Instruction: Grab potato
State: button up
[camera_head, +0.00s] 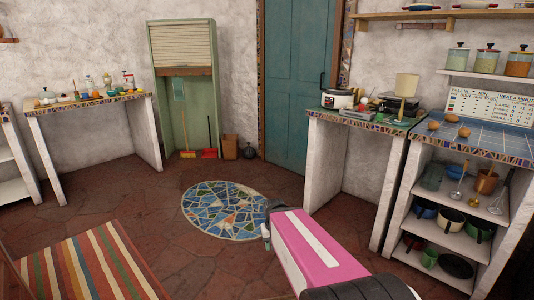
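Several brown, rounded items that look like potatoes lie on the blue-tiled counter (500,143) at the right. One potato (452,118) is at the back, another potato (435,125) is near the left edge, and a third potato (464,132) is closer to the front. They are small in view, so their exact kind is hard to tell. My pink arm reaches in from the bottom, with my gripper (266,236) at its far end, over the floor near the round mosaic. The gripper is well left of the counter, apart from the potatoes. Its fingers are too small and hidden to read.
Shelves with bowls (451,219) are under the tiles. Another counter (85,104) is at far left. A striped rug (85,268) lies left; the middle floor is clear.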

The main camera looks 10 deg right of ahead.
aim_at(433, 125)
jog(key=i+l, duration=0.1)
jog(key=i, duration=0.65)
jog(key=i+l+z, duration=0.1)
jog(key=i, duration=0.65)
jog(key=i+z, duration=0.2)
jog(key=i, duration=0.15)
jog(key=i+j+z, duration=0.25)
jog(key=i+z, duration=0.1)
jog(key=z, duration=0.3)
jog(key=i+j+z, duration=0.1)
jog(key=z, duration=0.25)
jog(key=j+z, duration=0.2)
jog(key=z, duration=0.2)
jog(key=i+j+z, duration=0.1)
jog(key=z, duration=0.25)
jog(key=j, duration=0.1)
